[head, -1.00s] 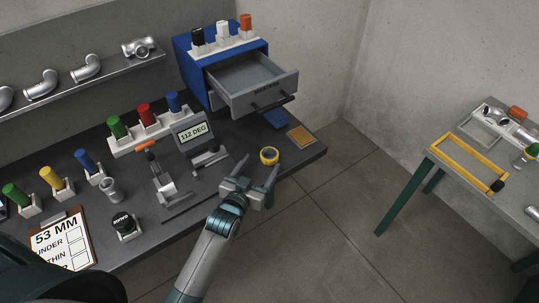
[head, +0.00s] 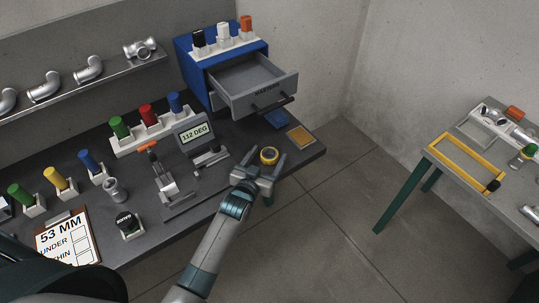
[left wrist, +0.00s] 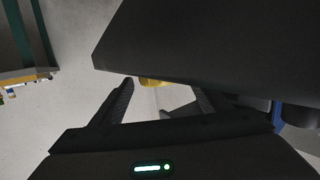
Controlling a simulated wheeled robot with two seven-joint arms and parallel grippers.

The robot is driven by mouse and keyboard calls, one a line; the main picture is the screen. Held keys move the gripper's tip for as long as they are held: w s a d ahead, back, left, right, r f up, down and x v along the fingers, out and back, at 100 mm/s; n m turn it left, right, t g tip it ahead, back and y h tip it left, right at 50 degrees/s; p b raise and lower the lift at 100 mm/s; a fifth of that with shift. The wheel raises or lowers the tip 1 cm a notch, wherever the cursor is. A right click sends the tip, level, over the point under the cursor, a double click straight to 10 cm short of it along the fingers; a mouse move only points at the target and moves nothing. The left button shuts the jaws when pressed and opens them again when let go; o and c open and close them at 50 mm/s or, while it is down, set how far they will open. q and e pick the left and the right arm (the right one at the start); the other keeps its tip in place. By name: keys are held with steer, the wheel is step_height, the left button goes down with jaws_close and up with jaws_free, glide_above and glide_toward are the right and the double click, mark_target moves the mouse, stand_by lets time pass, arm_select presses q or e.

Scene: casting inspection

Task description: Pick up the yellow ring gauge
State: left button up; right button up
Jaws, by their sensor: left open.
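In the left wrist view a bit of yellow (left wrist: 152,83), likely the ring, shows between the two spread fingers (left wrist: 162,95). The rest of it is hidden behind a large dark surface. My right gripper is not in view.
A blue cabinet with an open grey drawer (head: 262,92) stands behind the ring. An orange-yellow square (head: 300,137) lies to its right, near the bench edge. A gauge stand with display (head: 195,133) is to the left. Open floor lies right of the bench.

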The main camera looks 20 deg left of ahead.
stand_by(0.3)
arm_select(q)
steer(key=c, duration=1.3)
steer(key=shift+r, duration=0.15)
